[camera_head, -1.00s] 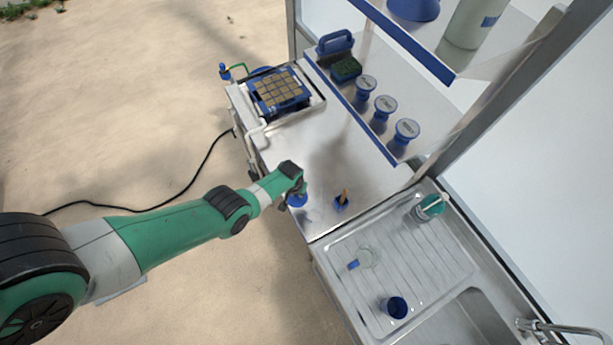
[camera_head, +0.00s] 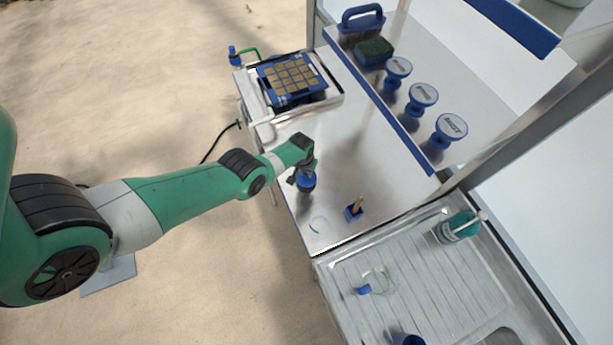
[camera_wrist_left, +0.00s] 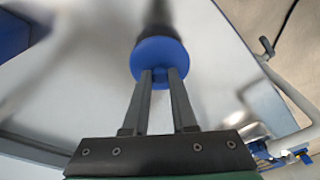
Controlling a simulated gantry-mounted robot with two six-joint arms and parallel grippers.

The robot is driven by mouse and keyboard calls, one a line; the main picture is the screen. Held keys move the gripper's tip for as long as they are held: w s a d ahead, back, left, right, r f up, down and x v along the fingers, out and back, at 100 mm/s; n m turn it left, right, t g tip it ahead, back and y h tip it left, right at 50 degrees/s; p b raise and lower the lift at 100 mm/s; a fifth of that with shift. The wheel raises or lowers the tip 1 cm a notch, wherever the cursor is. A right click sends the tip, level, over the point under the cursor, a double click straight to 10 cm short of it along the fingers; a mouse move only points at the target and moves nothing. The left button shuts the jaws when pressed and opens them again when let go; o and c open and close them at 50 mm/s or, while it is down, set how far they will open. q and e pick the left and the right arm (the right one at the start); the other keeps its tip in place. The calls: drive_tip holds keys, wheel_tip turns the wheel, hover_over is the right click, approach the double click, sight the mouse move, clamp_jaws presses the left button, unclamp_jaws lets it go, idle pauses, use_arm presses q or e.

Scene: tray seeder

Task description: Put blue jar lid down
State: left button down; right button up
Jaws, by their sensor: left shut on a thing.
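The blue jar lid (camera_head: 306,186) is a round blue disc, held over the front part of the steel counter. It also shows as a blue disc (camera_wrist_left: 158,54) between and beyond the fingers in the left wrist view. My left gripper (camera_head: 302,178) is shut on it; its two dark fingers (camera_wrist_left: 160,76) meet the lid's near edge. I cannot tell whether the lid touches the counter. A faint clear ring (camera_head: 318,225), perhaps the rim of a glass jar, stands nearer the sink. My right gripper is not in view.
A blue holder with a wooden-handled tool (camera_head: 355,209) stands right of the lid. A seed tray (camera_head: 291,78) lies at the far end. The counter's middle (camera_head: 350,130) is clear.

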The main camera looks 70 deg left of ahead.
sight(305, 175)
use_arm(q)
wheel_tip(305, 175, down, 3)
drive_tip(key=shift+r+b, duration=0.2)
drive_tip(key=shift+b, duration=0.4)
drive_tip(key=shift+s+d+f, duration=0.1)
drive_tip(key=shift+d+f, duration=0.05)
drive_tip(key=shift+r, duration=0.2)
drive_tip(key=shift+f, duration=0.25)
drive_tip(key=c, duration=0.7)
unclamp_jaws()
drive_tip(key=shift+r, duration=0.15)
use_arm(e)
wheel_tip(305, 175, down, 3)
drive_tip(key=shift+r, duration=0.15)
use_arm(q)
drive_tip(key=shift+r, duration=0.1)
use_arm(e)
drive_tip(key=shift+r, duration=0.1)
use_arm(q)
drive_tip(key=r+p, duration=0.8)
drive_tip(key=p, duration=0.1)
drive_tip(key=s+d+r+p, duration=0.1)
drive_tip(key=r+p, duration=0.3)
drive_tip(key=p, duration=0.1)
drive_tip(key=shift+s+d, duration=0.1)
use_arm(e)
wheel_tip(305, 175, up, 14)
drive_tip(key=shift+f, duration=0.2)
